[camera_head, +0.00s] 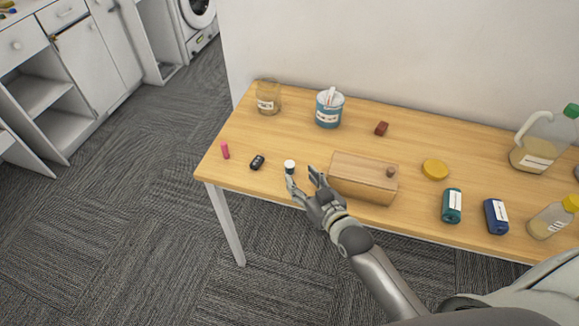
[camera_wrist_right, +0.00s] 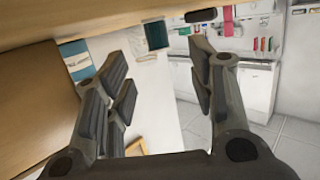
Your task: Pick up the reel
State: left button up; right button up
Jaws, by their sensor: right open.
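The reel (camera_head: 289,165) appears to be the small piece with a white top and dark lower part near the table's front edge. In the right wrist view it seems to be the dark teal piece (camera_wrist_right: 156,34) between my fingers, ahead of them. My right gripper (camera_head: 301,178) is open and empty, its fingertips close in front of the reel. I cannot tell whether they touch it. The gripper's two fingers also show in the right wrist view (camera_wrist_right: 157,55), spread apart. My left gripper is not in view.
A wooden box (camera_head: 362,178) stands just right of my right gripper. A black fob (camera_head: 257,162) and a pink piece (camera_head: 225,150) lie left of the reel. A blue tub (camera_head: 329,112) and a glass jar (camera_head: 268,98) stand behind.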

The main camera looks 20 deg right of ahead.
aim_at(292, 167)
jog(key=shift+p+x, duration=0.45)
jog(key=shift+x, duration=2.6)
jog(key=c, duration=0.8)
